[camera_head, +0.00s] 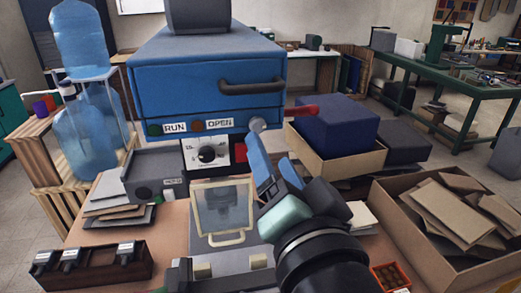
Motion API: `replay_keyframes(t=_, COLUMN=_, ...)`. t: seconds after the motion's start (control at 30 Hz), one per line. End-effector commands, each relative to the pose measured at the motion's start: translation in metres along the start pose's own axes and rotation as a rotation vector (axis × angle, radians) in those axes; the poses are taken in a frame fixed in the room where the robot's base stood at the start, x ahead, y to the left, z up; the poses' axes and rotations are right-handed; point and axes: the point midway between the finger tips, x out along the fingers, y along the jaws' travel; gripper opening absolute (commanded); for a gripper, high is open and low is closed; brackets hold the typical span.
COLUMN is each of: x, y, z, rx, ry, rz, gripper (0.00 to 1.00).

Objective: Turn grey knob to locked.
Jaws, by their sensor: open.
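A light grey round knob (257,124) sits at the lower right front corner of a blue machine (205,85), with a red-tipped bar (300,112) reaching right from it. My gripper (272,156) is open, its two blue fingers apart and pointing up just below this knob. They look empty; I cannot tell whether they touch anything. A low grey box (155,176) left of the dial has a small round part (143,193) and a label too small to read surely. No "locked" mark is clearly readable.
A black dial (207,154) on a white panel sits below the RUN and OPEN labels. A framed clear flap (223,207) stands in front. A cardboard box (385,215) of offcuts and a dark blue block (335,122) are at the right. A dark rack (95,268) is at front left.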

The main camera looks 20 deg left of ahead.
Motion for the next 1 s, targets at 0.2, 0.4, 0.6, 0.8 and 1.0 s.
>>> replay_keyframes(t=0.2, x=0.047, y=-0.002, z=-0.001, rx=0.002, ry=-0.005, rz=-0.001, gripper=0.62)
replay_keyframes(t=0.4, x=0.07, y=-0.002, z=-0.001, rx=0.0, ry=-0.003, rz=-0.001, gripper=0.62)
replay_keyframes(t=0.6, x=0.077, y=0.0, z=0.0, rx=0.0, ry=-0.001, rz=0.0, gripper=0.62)
replay_keyframes(t=0.8, x=0.077, y=0.0, z=0.0, rx=0.0, ry=-0.001, rz=0.0, gripper=0.62)
replay_keyframes(t=1.0, x=0.077, y=0.0, z=0.0, rx=0.0, ry=-0.001, rz=0.0, gripper=0.26)
